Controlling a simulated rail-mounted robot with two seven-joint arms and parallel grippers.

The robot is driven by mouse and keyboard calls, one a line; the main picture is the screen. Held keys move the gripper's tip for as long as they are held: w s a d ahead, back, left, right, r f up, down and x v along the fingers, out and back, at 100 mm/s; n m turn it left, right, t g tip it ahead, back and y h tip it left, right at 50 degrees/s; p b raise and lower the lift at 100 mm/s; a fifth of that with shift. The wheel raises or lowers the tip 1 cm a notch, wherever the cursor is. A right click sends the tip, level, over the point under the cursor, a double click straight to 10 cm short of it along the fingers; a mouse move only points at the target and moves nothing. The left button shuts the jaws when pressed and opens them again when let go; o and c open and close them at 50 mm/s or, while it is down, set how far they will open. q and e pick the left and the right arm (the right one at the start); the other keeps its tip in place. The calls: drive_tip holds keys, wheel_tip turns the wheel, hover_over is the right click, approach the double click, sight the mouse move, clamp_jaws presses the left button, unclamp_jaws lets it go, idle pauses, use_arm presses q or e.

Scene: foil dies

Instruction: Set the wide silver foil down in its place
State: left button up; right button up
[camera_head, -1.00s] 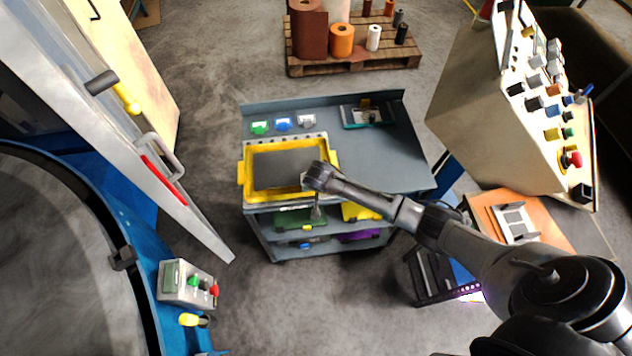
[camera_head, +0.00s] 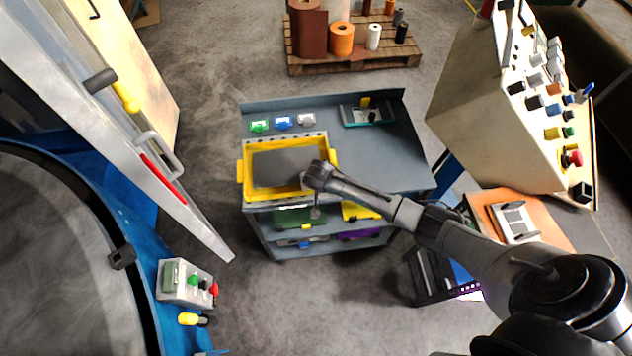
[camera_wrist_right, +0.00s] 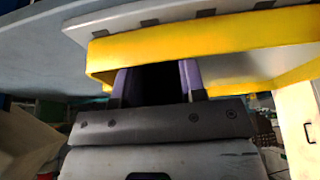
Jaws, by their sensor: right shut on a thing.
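My right gripper (camera_head: 316,212) points down at the front of the grey cart, just outside the near edge of the yellow-framed tray (camera_head: 247,190). My left gripper is not in view.
On the cart top stand small green (camera_head: 260,126), blue (camera_head: 283,122) and silver (camera_head: 306,120) items and a dark tray (camera_head: 365,115). The shelf below holds a green item (camera_head: 292,218) and a yellow one (camera_head: 358,211). The cart top's right side is clear.

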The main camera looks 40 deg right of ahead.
drive_tip(key=shift+s+f, duration=0.15)
drive_tip(key=shift+f, duration=0.3)
drive_tip(key=shift+s+d+f, duration=0.1)
drive_tip(key=shift+s+f, duration=0.05)
drive_tip(key=shift+f, duration=0.2)
drive_tip(key=o, duration=1.2)
drive_tip(key=shift+a+r, duration=0.25)
drive_tip(key=shift+r, duration=0.15)
drive_tip(key=p+v, duration=0.1)
drive_tip(key=v, duration=1.2)
drive_tip(key=shift+d+r+p, duration=0.25)
drive_tip(key=shift+d+p, duration=0.05)
drive_tip(key=shift+p, duration=0.05)
